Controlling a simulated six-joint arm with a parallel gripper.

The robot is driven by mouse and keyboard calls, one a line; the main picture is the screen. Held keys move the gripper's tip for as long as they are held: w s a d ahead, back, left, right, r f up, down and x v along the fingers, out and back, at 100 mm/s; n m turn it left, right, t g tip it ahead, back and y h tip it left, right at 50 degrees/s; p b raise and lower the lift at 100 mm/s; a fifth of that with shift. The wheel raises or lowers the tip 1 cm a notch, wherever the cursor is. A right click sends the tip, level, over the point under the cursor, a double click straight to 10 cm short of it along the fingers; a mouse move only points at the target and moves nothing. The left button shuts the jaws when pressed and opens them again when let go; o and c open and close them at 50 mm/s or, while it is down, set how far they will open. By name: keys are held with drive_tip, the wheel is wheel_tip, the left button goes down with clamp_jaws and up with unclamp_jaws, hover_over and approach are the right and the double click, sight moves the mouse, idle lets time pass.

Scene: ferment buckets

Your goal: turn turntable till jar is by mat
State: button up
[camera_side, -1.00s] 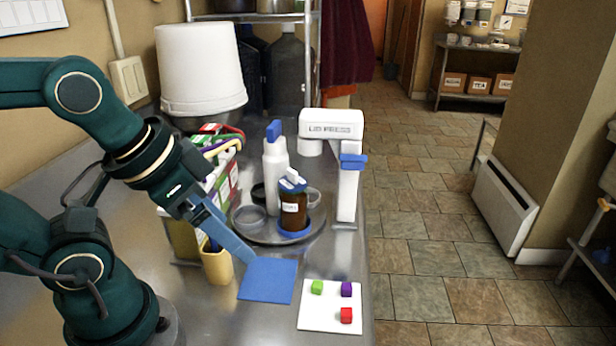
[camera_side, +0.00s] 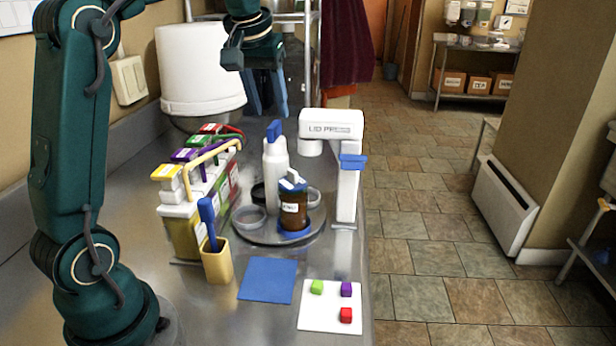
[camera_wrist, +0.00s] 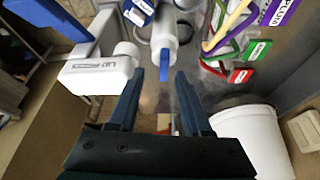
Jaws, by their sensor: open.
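The round grey turntable (camera_side: 262,239) stands on the steel bench. A brown jar (camera_side: 293,213) with a blue and white top stands at its front right on a blue pad. The flat blue mat (camera_side: 268,280) lies in front of the turntable, with bare bench between it and the jar. My gripper (camera_side: 267,112) is open and empty, high behind the bottle, fingers downward. In the wrist view, the bottle (camera_wrist: 164,36) shows beyond my gripper (camera_wrist: 159,72).
A white lid press (camera_side: 348,185) stands close at the turntable's right. A rack of coloured cartons (camera_side: 190,215) and a yellow cup (camera_side: 217,262) are at left. A white bucket (camera_side: 200,75) is behind. A white card (camera_side: 325,315) with small cubes lies in front.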

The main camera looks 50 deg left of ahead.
sight(274, 125)
drive_tip(key=shift+w+a+f+n, duration=0.1)
drive_tip(key=shift+w+a+n, duration=0.2)
drive_tip(key=shift+a, duration=0.3)
drive_tip(key=shift+w+a+f, duration=0.1)
drive_tip(key=shift+a+f, duration=0.05)
drive_tip(key=shift+f, duration=0.1)
drive_tip(key=shift+x, duration=2.25)
clamp_jaws()
